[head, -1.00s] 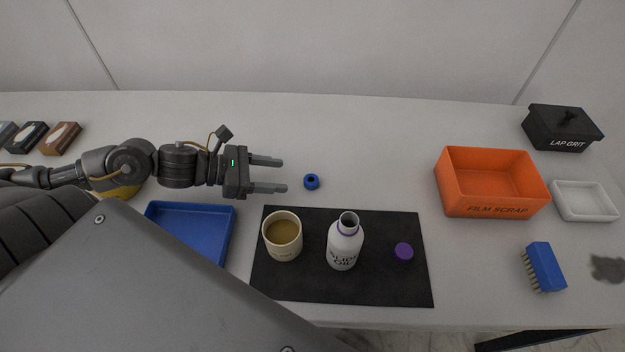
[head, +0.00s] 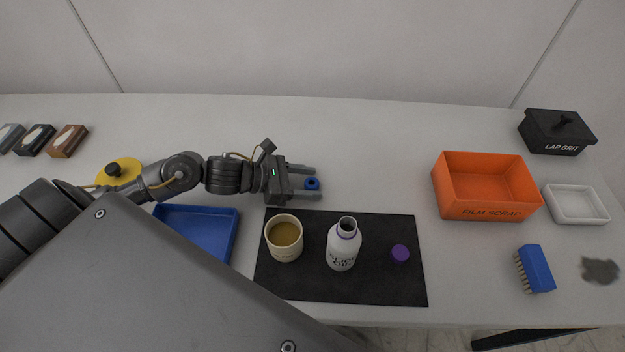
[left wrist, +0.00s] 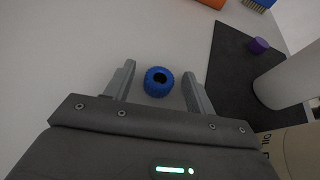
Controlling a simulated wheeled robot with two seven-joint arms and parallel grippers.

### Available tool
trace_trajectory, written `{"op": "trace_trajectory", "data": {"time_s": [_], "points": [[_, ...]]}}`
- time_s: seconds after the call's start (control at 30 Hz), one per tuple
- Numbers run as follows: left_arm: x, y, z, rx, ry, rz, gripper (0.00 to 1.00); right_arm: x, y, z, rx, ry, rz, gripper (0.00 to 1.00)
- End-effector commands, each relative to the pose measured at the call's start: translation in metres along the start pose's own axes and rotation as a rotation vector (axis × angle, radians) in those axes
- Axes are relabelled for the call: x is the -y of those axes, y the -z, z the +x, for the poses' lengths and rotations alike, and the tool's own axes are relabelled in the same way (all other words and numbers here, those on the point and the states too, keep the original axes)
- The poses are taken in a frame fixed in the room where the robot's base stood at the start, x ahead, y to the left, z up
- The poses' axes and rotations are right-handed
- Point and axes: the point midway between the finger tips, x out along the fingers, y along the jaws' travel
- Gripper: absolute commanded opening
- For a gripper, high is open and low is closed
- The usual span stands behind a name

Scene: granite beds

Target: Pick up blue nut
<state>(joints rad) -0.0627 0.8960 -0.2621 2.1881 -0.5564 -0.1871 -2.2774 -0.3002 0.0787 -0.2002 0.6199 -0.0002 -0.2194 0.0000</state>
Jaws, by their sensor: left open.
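The blue nut (head: 312,184) is a small ring with a dark hole, lying on the pale table behind the black mat. My left gripper (head: 318,183) is open, with one finger on each side of the nut near the fingertips. In the left wrist view the nut (left wrist: 158,82) sits between the two open fingers (left wrist: 160,80), with a gap showing on both sides. It appears to rest on the table and is not gripped. My right gripper is not in view.
A tan mug (head: 285,238), a white bottle (head: 344,246) and a purple cap (head: 400,253) stand on the black mat (head: 390,285) just in front. A blue tray (head: 232,240) lies left of it. An orange bin (head: 452,201) stands right. The table behind the nut is clear.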

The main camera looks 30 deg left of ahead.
Motion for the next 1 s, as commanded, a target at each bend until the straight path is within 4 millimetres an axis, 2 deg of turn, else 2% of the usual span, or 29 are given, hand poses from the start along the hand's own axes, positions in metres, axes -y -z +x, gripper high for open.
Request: {"op": "trace_trajectory", "data": {"time_s": [0.27,0.67,1.0], "points": [[0.0002,0.0008,0.0047,-0.002,0.001,0.001,0.55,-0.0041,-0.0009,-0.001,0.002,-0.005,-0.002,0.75],[0.0001,0.0004,0.0044,-0.001,0.001,0.001,0.07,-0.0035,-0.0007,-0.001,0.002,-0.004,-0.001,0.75],[0.0,-0.0031,0.0029,0.001,0.001,0.003,0.07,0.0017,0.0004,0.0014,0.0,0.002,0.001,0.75]]}}
